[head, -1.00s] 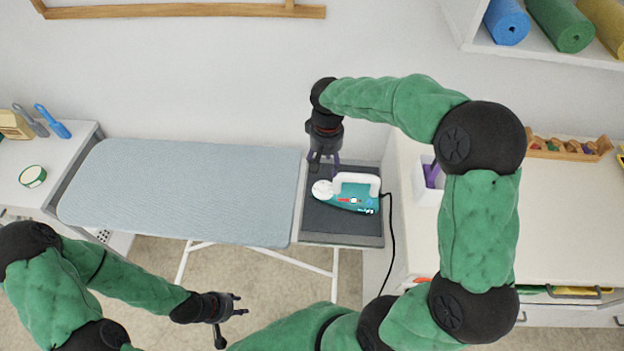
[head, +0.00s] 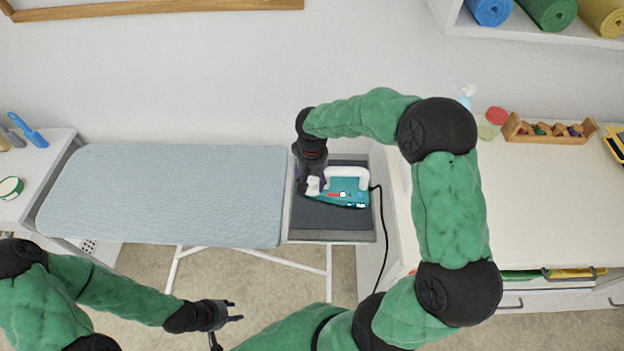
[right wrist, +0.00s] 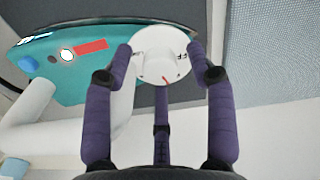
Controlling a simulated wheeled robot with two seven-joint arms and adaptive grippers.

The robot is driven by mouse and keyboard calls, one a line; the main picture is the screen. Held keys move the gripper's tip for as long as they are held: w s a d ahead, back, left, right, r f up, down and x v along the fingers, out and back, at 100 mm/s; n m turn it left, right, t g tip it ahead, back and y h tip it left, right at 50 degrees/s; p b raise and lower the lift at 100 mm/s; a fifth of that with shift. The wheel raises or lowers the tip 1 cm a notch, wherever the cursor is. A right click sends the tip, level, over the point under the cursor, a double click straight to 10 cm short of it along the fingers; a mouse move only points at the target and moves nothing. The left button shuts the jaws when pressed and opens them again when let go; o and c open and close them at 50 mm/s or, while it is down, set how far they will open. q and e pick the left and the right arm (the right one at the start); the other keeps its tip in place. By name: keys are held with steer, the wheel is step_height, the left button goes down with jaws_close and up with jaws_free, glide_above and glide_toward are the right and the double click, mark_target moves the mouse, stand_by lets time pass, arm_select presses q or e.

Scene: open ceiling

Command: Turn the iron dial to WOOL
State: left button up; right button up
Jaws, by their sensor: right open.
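The teal iron (head: 348,190) with a white handle rests on the dark tray (head: 330,215) at the right end of the ironing board. In the right wrist view, the white round dial (right wrist: 160,54) has a red mark near its lower edge. A few letters show at its right edge, but I cannot read the full setting. My right gripper (right wrist: 160,60) is open, with its purple fingers on either side of the dial; I cannot tell whether they touch it. In the head view this gripper (head: 310,183) hides part of the dial. My left gripper (head: 232,312) is open and empty, low in front of the board.
The blue-grey ironing board (head: 170,192) lies clear to the left. A black cord (head: 384,240) hangs from the iron's right side. A white counter (head: 540,200) stands at the right, with a wooden rack (head: 548,131) at its back.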

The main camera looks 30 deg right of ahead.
jaws_close()
steer(key=m, duration=0.3)
steer(key=shift+m+b, duration=0.45)
steer(key=shift+m, duration=1.65)
